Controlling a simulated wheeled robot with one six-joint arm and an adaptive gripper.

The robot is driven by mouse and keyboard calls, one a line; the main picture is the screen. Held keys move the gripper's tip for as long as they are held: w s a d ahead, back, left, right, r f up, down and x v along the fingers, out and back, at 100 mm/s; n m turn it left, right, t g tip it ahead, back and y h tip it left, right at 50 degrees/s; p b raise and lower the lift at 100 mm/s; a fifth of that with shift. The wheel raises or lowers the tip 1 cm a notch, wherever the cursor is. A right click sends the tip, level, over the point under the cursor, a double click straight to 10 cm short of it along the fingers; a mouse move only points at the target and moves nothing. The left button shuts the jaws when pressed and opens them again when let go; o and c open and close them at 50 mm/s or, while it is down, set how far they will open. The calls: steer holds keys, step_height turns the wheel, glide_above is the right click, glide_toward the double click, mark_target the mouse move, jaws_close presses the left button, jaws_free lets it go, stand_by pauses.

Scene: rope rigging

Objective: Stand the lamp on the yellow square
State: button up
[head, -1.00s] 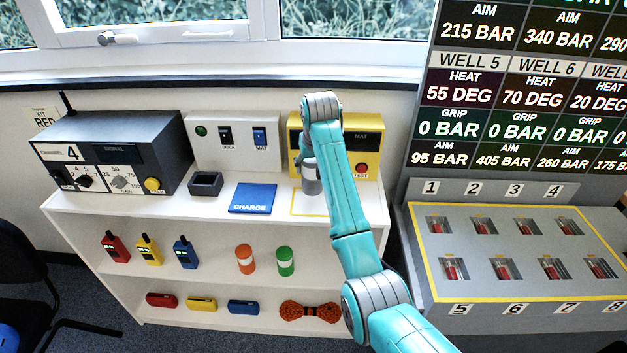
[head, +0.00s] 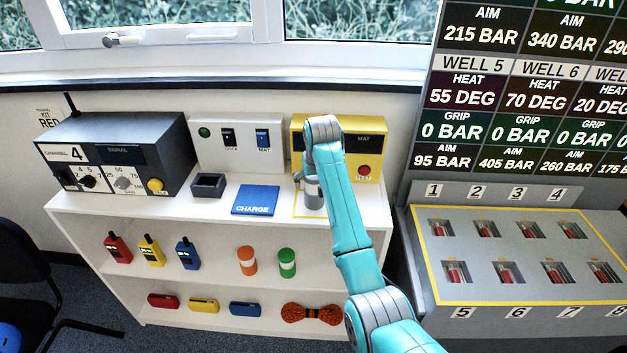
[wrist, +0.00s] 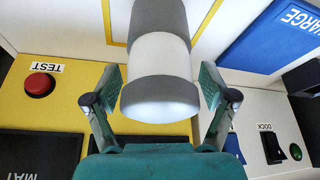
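The lamp (head: 313,193) is a grey and white cylinder, upright at the right part of the shelf top. In the wrist view the lamp (wrist: 160,62) runs between my two fingers, its near grey end toward me and its far end cut off by the frame. The yellow square (head: 295,205) is an outline on the white top, partly hidden by the lamp and my arm. The lamp is over this outline; I cannot tell whether its base touches the surface.
A yellow MAT box (head: 366,160) with a red TEST button stands just behind. A blue CHARGE pad (head: 255,200) and a small dark open box (head: 208,186) lie to the left. A grey radio (head: 120,155) stands far left. Radios, canisters and rope fill the lower shelves.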

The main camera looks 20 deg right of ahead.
steer(key=shift+r, duration=0.15)
steer(key=shift+r, duration=0.25)
steer(key=v, duration=1.1)
steer(key=shift+s+r, duration=0.2)
steer(key=shift+r, duration=0.1)
